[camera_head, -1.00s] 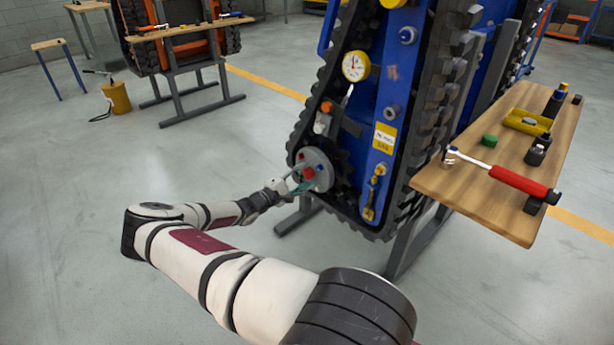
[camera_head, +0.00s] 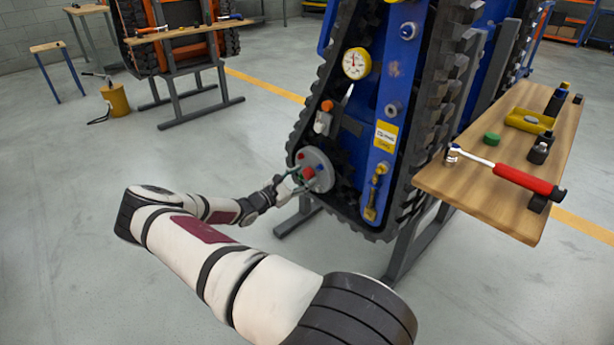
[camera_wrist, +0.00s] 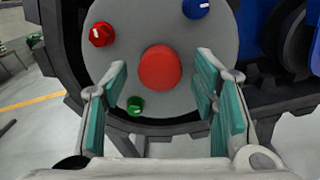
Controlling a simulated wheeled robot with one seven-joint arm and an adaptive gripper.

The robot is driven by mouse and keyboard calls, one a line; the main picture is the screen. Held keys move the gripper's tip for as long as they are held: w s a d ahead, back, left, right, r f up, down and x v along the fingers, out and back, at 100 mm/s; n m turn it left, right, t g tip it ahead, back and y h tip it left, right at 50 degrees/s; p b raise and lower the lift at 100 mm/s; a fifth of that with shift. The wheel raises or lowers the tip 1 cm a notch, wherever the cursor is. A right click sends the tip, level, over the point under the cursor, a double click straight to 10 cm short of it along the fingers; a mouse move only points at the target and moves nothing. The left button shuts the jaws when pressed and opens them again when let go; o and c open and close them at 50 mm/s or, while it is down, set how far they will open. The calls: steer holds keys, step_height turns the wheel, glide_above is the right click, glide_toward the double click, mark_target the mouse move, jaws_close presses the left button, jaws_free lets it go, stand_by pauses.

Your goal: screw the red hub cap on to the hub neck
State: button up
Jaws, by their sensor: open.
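The red hub cap (camera_wrist: 159,68) sits at the centre of the grey hub disc (camera_wrist: 188,42) in the wrist view, over where the neck is. The neck itself is hidden behind the cap. In the head view the cap (camera_head: 308,172) shows small on the hub. My gripper (camera_wrist: 162,85) is open, its teal-padded fingers to the left and right of the cap, with gaps on both sides. In the head view my gripper (camera_head: 292,182) is at the hub's front, partly hiding it.
A smaller red knob (camera_wrist: 102,34), a blue knob (camera_wrist: 196,8) and a green knob (camera_wrist: 135,105) stand on the disc around the cap. Dark track surrounds the hub. A wooden bench (camera_head: 480,195) with a red-handled wrench (camera_head: 515,178) is at the right.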

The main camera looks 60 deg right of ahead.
steer(key=n+b, duration=0.1)
steer(key=n, duration=0.8)
steer(key=c, duration=1.2)
steer(key=shift+o, duration=0.2)
steer(key=m+p, duration=0.1)
steer(key=m, duration=0.5)
steer(key=shift+s+r+m, duration=0.1)
steer(key=shift+m, duration=0.2)
steer(key=m, duration=0.3)
steer(key=shift+d+p, duration=0.1)
steer(key=shift+p, duration=0.25)
